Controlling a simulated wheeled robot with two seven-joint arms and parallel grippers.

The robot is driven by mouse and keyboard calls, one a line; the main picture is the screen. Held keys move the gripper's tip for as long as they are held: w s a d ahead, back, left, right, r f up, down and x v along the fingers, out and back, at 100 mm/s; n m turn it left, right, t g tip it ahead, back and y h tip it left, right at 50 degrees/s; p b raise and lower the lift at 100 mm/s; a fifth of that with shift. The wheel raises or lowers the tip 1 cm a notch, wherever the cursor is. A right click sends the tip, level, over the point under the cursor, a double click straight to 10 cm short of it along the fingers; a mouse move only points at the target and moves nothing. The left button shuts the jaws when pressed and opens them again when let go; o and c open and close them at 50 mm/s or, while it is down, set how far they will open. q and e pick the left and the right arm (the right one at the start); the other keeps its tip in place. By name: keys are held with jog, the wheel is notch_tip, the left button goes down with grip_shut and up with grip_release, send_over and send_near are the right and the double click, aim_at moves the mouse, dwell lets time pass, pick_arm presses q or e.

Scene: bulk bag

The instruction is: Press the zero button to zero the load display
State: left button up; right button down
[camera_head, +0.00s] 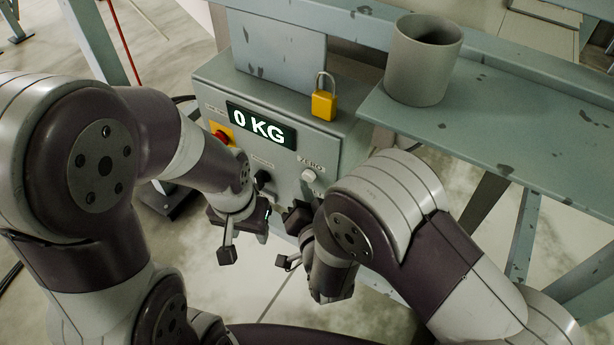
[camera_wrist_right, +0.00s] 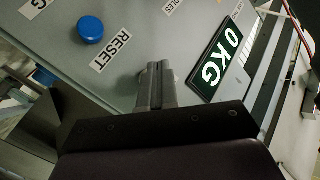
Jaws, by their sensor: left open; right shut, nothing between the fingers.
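The grey control box (camera_head: 290,150) carries a load display (camera_head: 261,127) that reads 0 KG, also legible in the right wrist view (camera_wrist_right: 215,62). The pale round zero button (camera_head: 309,176) sits under the ZERO label, right of the display's lower edge. My right gripper (camera_head: 298,214) is shut and empty, in front of the box just below the zero button. In the right wrist view its closed fingertips (camera_wrist_right: 157,68) point at the panel and hide part of it; contact with a button cannot be told. My left gripper (camera_head: 243,222) is open and empty, left of the right one.
A black knob (camera_head: 262,178) and a red button (camera_head: 221,137) on yellow are on the panel's left. A blue button (camera_wrist_right: 90,29) is beside a RESET label. A yellow padlock (camera_head: 324,104) is on the box; a grey cup (camera_head: 421,62) stands on the shelf (camera_head: 500,125).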

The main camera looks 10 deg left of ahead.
jog(key=shift+s+a, duration=0.15)
jog(key=shift+s, duration=0.25)
